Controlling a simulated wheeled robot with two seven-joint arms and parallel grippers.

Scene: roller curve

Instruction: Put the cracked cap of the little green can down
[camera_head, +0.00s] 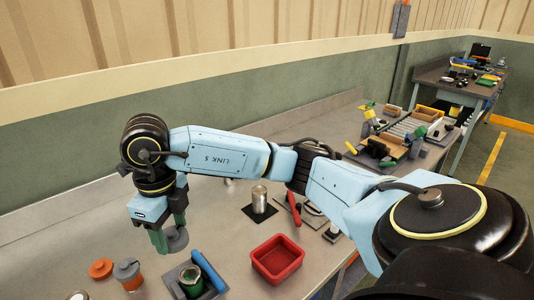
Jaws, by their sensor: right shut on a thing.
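My right gripper (168,238) hangs at the left over the bench, pointing down, its arm reaching in from the right. It is shut on a grey round piece, the cap (178,240), held above the bench top. Any crack in it is too small to make out. The little green can (191,279) stands upright below and slightly right of the gripper, in a dark holder beside a blue cylinder (208,270). The cap is apart from the can. My left gripper is not in view.
A red tray (278,272) stands right of the can and looks empty. A silver can (259,199) is farther back. Bare bench lies between the gripper and the red tray.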

